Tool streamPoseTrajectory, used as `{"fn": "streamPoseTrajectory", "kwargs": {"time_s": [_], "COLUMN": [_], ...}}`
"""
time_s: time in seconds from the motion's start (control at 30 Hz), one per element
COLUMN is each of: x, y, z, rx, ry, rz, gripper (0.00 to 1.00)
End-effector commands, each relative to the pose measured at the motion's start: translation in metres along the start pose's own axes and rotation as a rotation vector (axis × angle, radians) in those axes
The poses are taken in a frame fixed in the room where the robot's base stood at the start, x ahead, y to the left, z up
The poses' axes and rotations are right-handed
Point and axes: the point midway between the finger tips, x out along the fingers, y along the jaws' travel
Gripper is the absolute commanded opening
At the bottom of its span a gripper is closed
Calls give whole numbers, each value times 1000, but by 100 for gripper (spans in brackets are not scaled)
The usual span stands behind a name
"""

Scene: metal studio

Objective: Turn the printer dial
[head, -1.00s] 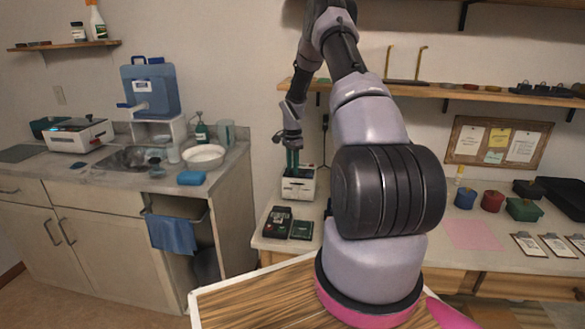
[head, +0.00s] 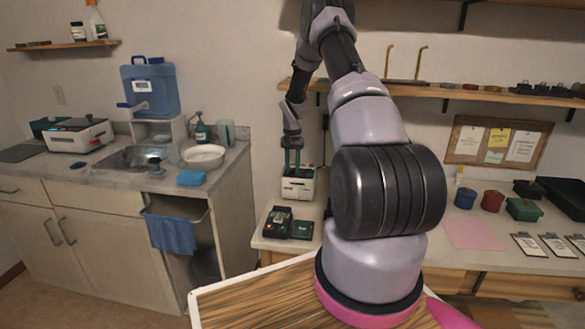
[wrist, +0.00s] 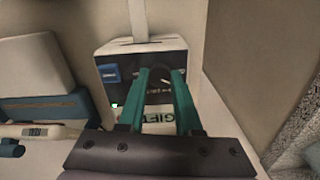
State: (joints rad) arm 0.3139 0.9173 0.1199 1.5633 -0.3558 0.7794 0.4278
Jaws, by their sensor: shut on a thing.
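The printer (head: 298,190) is a small white box with a dark top, standing on the right-hand counter near the wall. In the wrist view the printer (wrist: 112,50) shows a dark panel with a blue button (wrist: 111,74) and a white strip lettered "GIFT" in front. The dark dial (wrist: 160,76) sits on this panel, mostly hidden between the fingers. My gripper (wrist: 161,74) has teal fingers, shut on the dial from both sides. In the head view my gripper (head: 292,164) points down onto the printer's top.
A black card terminal (head: 278,221) and a small dark box (head: 302,229) stand just in front of the printer. A shelf (head: 450,92) runs along the wall above. A sink counter (head: 110,178) is at the left, with a gap between the counters.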

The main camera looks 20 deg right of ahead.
Motion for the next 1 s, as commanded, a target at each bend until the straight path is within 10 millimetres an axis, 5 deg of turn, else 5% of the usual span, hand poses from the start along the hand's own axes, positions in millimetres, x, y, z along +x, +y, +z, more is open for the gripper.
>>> {"fn": "streamPoseTrajectory", "kwargs": {"time_s": [0.5,1.0], "x": [0,0], "y": [0,0], "z": [-1,-1], "rx": [-385,-487], "ry": [2,2], "rz": [0,0], "gripper": [0,0]}}
